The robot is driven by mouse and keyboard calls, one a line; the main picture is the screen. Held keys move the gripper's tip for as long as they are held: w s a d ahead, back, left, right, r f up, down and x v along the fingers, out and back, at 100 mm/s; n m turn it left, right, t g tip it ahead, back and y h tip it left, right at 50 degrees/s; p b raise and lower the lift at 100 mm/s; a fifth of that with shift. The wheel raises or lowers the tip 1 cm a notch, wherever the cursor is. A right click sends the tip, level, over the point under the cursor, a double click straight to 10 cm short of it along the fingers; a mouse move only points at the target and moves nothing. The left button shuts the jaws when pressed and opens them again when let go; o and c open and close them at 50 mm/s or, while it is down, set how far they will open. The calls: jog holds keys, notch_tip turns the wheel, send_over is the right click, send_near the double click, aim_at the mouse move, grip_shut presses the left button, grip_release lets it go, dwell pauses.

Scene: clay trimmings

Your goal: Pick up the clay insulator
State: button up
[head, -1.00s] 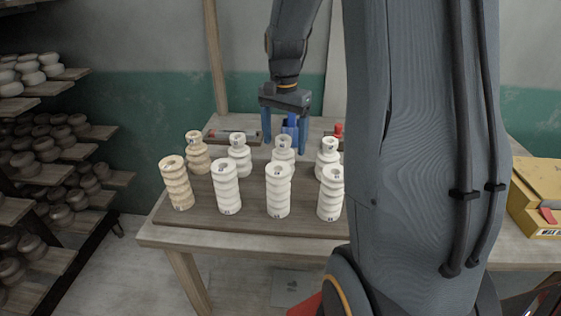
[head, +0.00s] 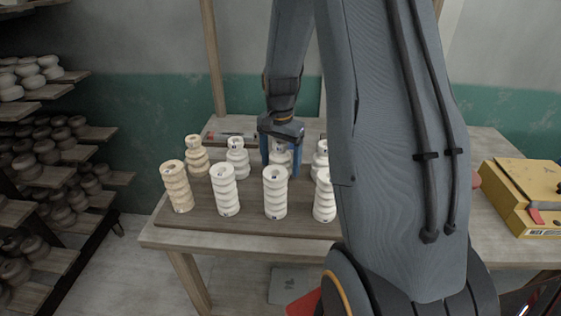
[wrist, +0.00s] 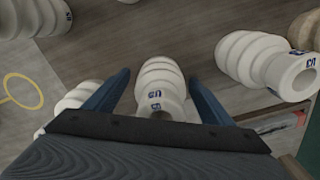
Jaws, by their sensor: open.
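Several ribbed clay insulators stand upright in two rows on a dark board (head: 250,218). My gripper (head: 280,168) is open over the back row, with one blue finger on each side of a white insulator (head: 282,157), third from the left. In the wrist view this insulator (wrist: 160,84) lies between the two fingers, its marked neck toward my palm. Gaps show beside it, so the fingers do not appear closed on it. Its lower part is hidden in the head view by the front-row insulator (head: 275,193).
Close neighbours are a white insulator (head: 237,158) to the left and another (head: 320,160) to the right, partly behind my arm. A tan insulator (head: 176,188) stands front left. A yellow box (head: 530,197) is at the right. Shelves of clay pieces (head: 50,150) stand left.

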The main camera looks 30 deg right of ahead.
jog(key=c, duration=1.6)
jog(key=shift+r, duration=0.15)
